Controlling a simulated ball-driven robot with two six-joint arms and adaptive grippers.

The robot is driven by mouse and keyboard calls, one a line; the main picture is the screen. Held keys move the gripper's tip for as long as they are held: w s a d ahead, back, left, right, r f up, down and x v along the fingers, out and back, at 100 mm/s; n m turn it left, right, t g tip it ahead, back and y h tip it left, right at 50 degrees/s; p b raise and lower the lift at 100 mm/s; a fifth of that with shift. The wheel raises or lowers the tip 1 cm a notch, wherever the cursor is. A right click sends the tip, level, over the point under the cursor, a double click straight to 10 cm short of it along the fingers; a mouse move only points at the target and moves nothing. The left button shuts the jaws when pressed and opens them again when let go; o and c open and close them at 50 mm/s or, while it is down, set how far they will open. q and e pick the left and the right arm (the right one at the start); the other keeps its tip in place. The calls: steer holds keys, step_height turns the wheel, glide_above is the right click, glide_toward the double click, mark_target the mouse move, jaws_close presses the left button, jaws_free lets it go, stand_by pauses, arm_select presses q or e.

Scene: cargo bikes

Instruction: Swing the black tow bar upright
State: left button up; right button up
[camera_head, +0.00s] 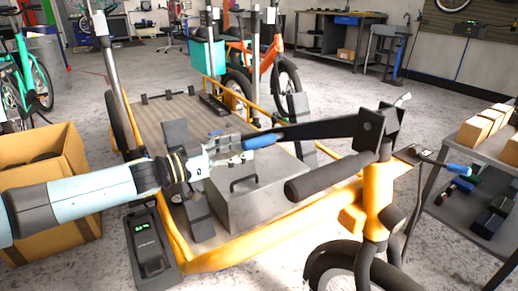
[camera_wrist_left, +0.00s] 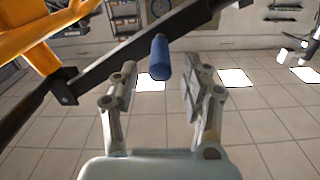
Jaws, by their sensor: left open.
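The black tow bar (camera_head: 318,128) lies nearly level in the head view, reaching left from a black bracket at the front of the yellow cargo bike (camera_head: 376,195). A blue grip (camera_head: 262,141) shows at its left end. In the left wrist view the bar (camera_wrist_left: 125,58) slants up to the right and the blue grip (camera_wrist_left: 160,58) points toward the camera. My left gripper (camera_head: 238,152) is open, its fingertips close to the grip. In the wrist view the grip shows between the two open fingers (camera_wrist_left: 157,88); contact cannot be told.
A grey box (camera_head: 262,195) with a handle sits on the cargo deck below the bar. A dark handlebar grip (camera_head: 325,177) lies just under the bar. A cardboard box (camera_head: 50,165) stands at left, a shelf cart (camera_head: 480,175) at right.

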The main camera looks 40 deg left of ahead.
mark_target(257, 144)
arm_select(q)
steer(key=shift+b+x, duration=0.5)
steer(key=shift+x, duration=2.25)
arm_select(e)
steer(key=shift+w+a+r, duration=0.25)
steer(key=shift+w+r, duration=0.45)
steer(key=shift+r, duration=0.25)
steer(key=shift+w+a+r, duration=0.25)
steer(key=shift+w+r, duration=0.4)
steer(key=shift+r, duration=0.25)
arm_select(q)
jaws_close()
